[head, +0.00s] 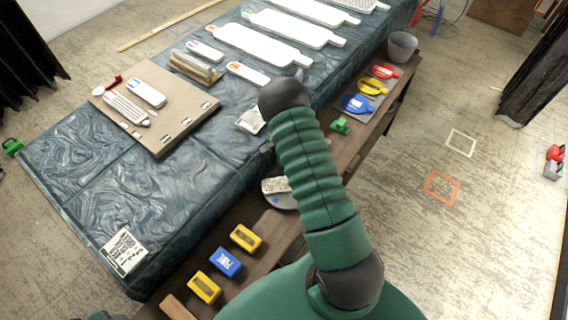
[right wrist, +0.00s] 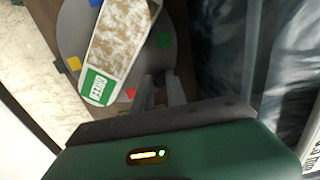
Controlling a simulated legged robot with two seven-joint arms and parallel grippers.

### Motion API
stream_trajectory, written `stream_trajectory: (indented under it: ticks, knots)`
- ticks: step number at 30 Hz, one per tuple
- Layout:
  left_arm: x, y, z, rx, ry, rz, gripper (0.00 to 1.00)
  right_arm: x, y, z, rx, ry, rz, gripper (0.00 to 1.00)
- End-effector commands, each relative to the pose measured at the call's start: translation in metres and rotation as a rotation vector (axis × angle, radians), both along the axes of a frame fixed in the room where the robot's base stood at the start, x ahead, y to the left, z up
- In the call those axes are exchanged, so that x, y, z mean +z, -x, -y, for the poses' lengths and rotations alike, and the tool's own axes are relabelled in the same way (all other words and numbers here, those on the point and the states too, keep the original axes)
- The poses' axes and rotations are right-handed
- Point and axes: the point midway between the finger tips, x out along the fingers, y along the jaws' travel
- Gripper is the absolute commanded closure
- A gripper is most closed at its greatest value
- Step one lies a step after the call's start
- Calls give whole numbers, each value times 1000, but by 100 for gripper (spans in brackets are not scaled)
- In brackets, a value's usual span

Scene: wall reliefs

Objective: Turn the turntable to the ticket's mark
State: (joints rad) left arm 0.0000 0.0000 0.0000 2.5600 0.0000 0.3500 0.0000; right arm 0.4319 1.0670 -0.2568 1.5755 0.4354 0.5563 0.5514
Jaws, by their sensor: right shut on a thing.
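The turntable (right wrist: 70,34) is a grey disc with coloured marks near its rim: blue, yellow, red (right wrist: 131,93) and green (right wrist: 163,40). A white plate with a mottled brown relief (right wrist: 122,30) lies on it. The plate's end bears a green ticket (right wrist: 97,85) with white lettering that seems to read GREEN; this end points toward the rim between the yellow and red marks. My right gripper (right wrist: 160,88) is shut at the disc's near rim, between red and green; the part it grips is hidden. In the head view my arm partly covers the turntable (head: 286,204).
The turntable sits on a brown wooden ledge beside a bench with a dark, wrinkled cover (head: 85,185). Yellow and blue blocks (head: 227,262) stand nearer on the ledge. A green piece (head: 340,126), coloured discs (head: 357,104) and a grey bucket (head: 402,46) stand farther along.

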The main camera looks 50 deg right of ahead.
Motion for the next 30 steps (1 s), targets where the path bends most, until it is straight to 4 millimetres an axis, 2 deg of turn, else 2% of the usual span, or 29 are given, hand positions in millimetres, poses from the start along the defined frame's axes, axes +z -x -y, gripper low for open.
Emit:
stream_trajectory:
  ticks: [8,9,13,23,26,30]
  knots:
    - [0,0,0,0,0,0,37,1,-2,0,-1,2,5,100]
    - [0,0,0,0,0,0,37,1,-2,0,-1,2,5,79]
    - [0,0,0,0,0,0,37,1,-2,0,0,2,3,62]
    - [0,0,0,0,0,0,37,3,-1,1,0,1,2,61]
    - [1,0,0,0,0,0,37,14,-1,1,0,2,3,61]
    - [3,0,0,0,0,0,37,48,-2,1,0,3,5,61]
